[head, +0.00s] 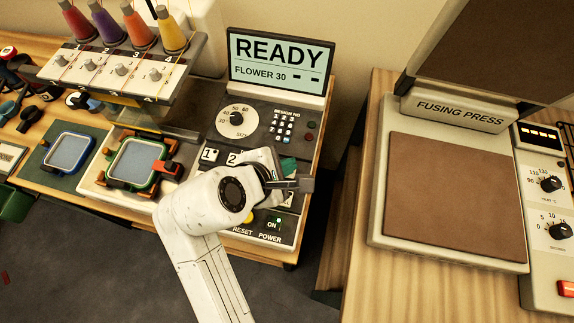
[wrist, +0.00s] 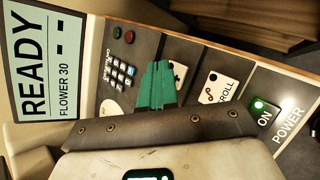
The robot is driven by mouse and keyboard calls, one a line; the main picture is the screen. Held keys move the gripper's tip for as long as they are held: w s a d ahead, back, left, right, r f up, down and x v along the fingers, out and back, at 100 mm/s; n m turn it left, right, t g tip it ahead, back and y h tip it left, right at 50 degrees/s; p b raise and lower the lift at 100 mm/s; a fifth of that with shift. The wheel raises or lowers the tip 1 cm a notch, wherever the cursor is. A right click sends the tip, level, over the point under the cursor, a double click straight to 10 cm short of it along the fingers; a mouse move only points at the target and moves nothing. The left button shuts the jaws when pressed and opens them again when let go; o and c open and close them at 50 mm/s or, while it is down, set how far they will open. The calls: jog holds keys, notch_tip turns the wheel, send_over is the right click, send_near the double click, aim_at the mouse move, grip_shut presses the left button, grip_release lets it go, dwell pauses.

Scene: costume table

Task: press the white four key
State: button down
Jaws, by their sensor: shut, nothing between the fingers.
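My gripper (wrist: 160,68) has green fingers, closed together and empty. In the wrist view their tips lie just beside a white key (wrist: 179,74) with a dark mark, partly covered by them. The mark looks like a four but is not fully readable. I cannot tell whether the fingers touch the key. In the head view my gripper (head: 289,164) is over the right part of the machine's panel, and my wrist hides most keys there. White keys one (head: 208,155) and two (head: 232,158) show to its left.
Beside the fingers is the small number keypad (wrist: 119,70). A scroll key (wrist: 212,89) and the lit green ON button (wrist: 262,108) are to the right. The display (head: 281,61) reads READY, FLOWER 30. A fusing press (head: 455,190) stands right, embroidery hoops (head: 139,163) left.

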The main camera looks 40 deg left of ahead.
jog(key=shift+f, duration=0.5)
dwell(0.8)
jog(key=shift+r+p, duration=0.95)
jog(key=shift+p, duration=0.4)
notch_tip(320, 180, up, 6)
jog(key=p, duration=0.8)
